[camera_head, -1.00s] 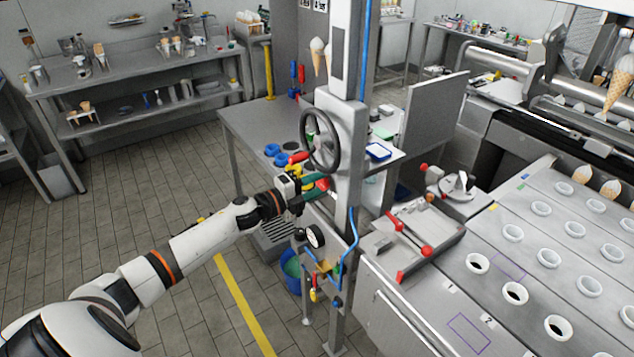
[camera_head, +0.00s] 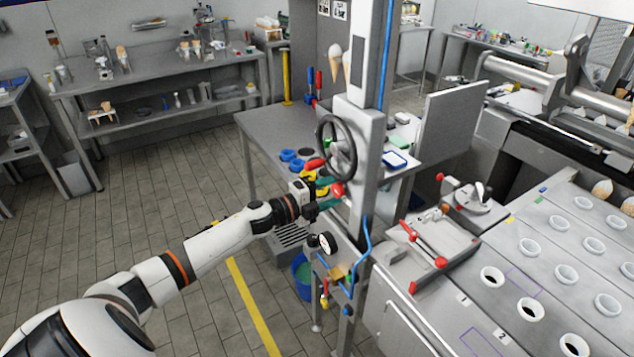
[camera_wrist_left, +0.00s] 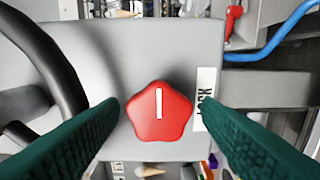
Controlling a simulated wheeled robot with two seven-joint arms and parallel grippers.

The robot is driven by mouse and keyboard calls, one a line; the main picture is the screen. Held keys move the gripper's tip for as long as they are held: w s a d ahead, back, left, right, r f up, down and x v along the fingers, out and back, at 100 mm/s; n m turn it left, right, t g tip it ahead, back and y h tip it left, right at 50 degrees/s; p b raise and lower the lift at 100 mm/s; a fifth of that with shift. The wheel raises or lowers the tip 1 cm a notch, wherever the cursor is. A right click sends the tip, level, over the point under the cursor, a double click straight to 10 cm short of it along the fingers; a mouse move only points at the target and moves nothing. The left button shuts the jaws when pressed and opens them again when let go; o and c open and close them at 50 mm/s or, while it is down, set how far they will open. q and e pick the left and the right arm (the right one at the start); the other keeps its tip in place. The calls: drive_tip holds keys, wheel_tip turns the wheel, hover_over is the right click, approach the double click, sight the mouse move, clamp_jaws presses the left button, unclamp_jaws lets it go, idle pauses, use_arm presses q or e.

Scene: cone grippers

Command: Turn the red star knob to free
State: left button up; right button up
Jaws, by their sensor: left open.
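The red star knob (camera_wrist_left: 160,118) sits on the grey face of the column in the left wrist view. Its white line points straight up in that picture, and a white label reading LOCK (camera_wrist_left: 205,98) is to its right. The knob also shows in the head view (camera_head: 338,189), on the column below the handwheel. My left gripper (camera_wrist_left: 162,107) is open, with one green finger on each side of the knob; I see gaps between fingers and knob. In the head view, my left gripper (camera_head: 329,193) reaches the column from the left. My right gripper is not in view.
A black handwheel (camera_head: 336,148) is just above the knob, and its rim shows at the left in the wrist view. A blue hose (camera_head: 366,262) and a gauge (camera_head: 326,243) are below. A steel table (camera_head: 262,128) stands behind.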

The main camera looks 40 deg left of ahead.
use_arm(q)
drive_tip(key=shift+f+m+b, duration=0.1)
drive_tip(key=shift+m+b, duration=0.2)
drive_tip(key=shift+m, duration=0.2)
drive_tip(key=m+b, duration=0.1)
drive_tip(key=m, duration=0.2)
drive_tip(key=m+b, duration=0.2)
drive_tip(key=m, duration=0.1)
drive_tip(key=shift+d+f, duration=0.1)
drive_tip(key=shift+f, duration=0.1)
drive_tip(key=m+b, duration=0.4)
drive_tip(key=m, duration=0.6)
drive_tip(key=s+a+m+b, duration=0.1)
drive_tip(key=s+a+b, duration=0.4)
drive_tip(key=s, duration=0.6)
drive_tip(key=s+a+f+n+y, duration=0.1)
drive_tip(key=a+f+n+y, duration=0.1)
drive_tip(key=f+n, duration=0.3)
drive_tip(key=s+a+f+n+y, duration=0.1)
drive_tip(key=a+f+n+y, duration=0.2)
drive_tip(key=f+n, duration=0.3)
drive_tip(key=s+a+f+n+g+y, duration=0.1)
drive_tip(key=f+n, duration=0.5)
drive_tip(key=f, duration=0.8)
drive_tip(key=shift+a+y, duration=0.7)
drive_tip(key=shift+a, duration=0.55)
